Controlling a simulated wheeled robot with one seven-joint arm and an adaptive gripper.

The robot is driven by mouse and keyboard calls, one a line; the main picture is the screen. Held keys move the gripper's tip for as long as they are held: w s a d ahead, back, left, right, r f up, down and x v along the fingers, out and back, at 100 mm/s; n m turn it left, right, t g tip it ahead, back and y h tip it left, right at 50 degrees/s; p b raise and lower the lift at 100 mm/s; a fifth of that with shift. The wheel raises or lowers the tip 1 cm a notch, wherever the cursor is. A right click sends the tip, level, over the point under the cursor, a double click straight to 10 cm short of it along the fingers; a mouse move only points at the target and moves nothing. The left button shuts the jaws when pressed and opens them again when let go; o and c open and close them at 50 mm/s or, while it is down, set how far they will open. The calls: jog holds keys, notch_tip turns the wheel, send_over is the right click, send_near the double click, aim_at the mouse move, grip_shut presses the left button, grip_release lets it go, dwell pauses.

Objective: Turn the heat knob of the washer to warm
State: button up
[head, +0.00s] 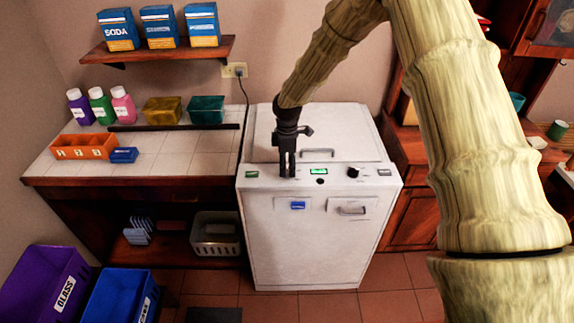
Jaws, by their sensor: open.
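The white washer (321,240) stands in the middle of the head view, with its control panel along the top front edge. The panel has a lit green display (318,171), a small black button (320,181) below it and a round black knob (352,172) to the right. The knob markings are too small to read, so I cannot tell which knob sets the heat. My gripper (287,169) points down over the left part of the panel, left of the display. It is open, and no object shows in it. It hides the part of the panel behind it.
A shelf (155,52) with blue boxes hangs above. A purple bin (45,282) and a blue bin (120,297) stand at lower left. Wooden cabinets (408,205) stand right.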

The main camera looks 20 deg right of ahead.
jog(key=shift+f, duration=0.95)
jog(key=c, duration=1.1)
